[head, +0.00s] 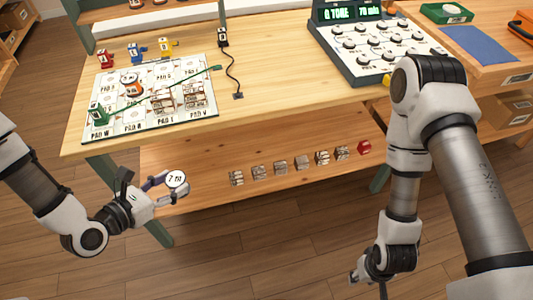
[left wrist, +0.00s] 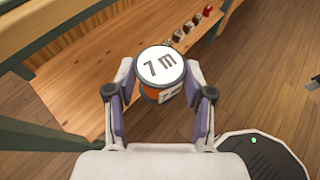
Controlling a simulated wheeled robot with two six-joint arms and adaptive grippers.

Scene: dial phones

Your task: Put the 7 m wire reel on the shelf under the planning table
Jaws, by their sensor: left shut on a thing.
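My left gripper (head: 163,183) is shut on the 7 m wire reel (head: 177,178), a small reel with a white top marked "7 m". In the left wrist view, the reel (left wrist: 160,66) sits between the fingertips of the left gripper (left wrist: 158,95), and some orange shows under its white top. The reel is at the left front part of the shelf (head: 200,160) under the planning table (head: 270,100). I cannot tell whether it touches the shelf. My right gripper (head: 368,282) hangs low at the right, pointing down; its fingers are barely visible.
Several small grey blocks (head: 302,162) and a red one (head: 364,147) stand in a row on the shelf, right of the reel. A table leg (head: 158,228) stands close to the left gripper. The shelf's left part is bare. A pad board (head: 120,122) and a dial console (head: 350,72) are on the tabletop.

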